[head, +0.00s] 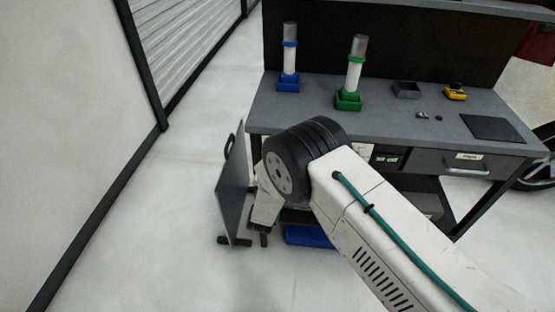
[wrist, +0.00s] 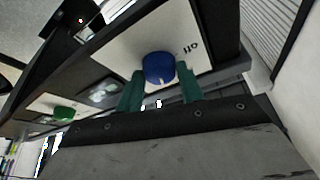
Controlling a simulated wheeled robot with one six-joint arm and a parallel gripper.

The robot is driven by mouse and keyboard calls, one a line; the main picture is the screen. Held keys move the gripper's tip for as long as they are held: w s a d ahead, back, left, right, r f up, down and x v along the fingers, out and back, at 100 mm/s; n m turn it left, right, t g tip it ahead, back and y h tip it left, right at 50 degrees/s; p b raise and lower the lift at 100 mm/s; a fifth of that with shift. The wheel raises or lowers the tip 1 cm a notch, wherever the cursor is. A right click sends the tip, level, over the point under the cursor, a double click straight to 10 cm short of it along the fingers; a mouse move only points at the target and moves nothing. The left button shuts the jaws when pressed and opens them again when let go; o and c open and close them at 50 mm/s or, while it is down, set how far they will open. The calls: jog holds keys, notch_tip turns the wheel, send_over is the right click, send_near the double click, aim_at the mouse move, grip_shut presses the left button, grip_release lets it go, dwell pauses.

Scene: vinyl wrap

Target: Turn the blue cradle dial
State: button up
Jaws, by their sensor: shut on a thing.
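The blue dial (wrist: 159,67) is a round knob with a white mark on its rim, set on a pale panel (wrist: 118,50) in the wrist view. My gripper (wrist: 159,76) has its two green fingers on either side of the dial, shut on it. In the head view my arm hides the dial, and I cannot make out the fingers there. The blue cradle (head: 288,85) stands on the bench at left with an upright white roll (head: 289,62) in it. A green dial (wrist: 64,113) sits farther left in the wrist view.
The green cradle (head: 348,103) with another roll stands right of the blue one on the grey bench (head: 300,105). A yellow device (head: 455,91) and a dark mat (head: 493,128) lie at right. A grey upright board (head: 232,190) stands left of my wrist.

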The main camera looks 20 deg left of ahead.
jog(key=m+g+h, duration=0.1)
jog(key=m, duration=0.4)
jog(key=m+g+h, duration=0.1)
jog(key=m+h, duration=0.1)
jog(key=m, duration=0.4)
jog(key=r+m+g+h, duration=0.1)
jog(key=m+g+h, duration=0.1)
jog(key=m, duration=0.3)
jog(key=shift+a+m, duration=0.35)
jog(key=shift+m, duration=0.05)
jog(key=o, duration=1)
jog(key=shift+c, duration=0.2)
jog(key=shift+s, duration=0.15)
jog(key=s+a, duration=0.1)
jog(key=s, duration=0.6)
jog(key=shift+s, duration=0.25)
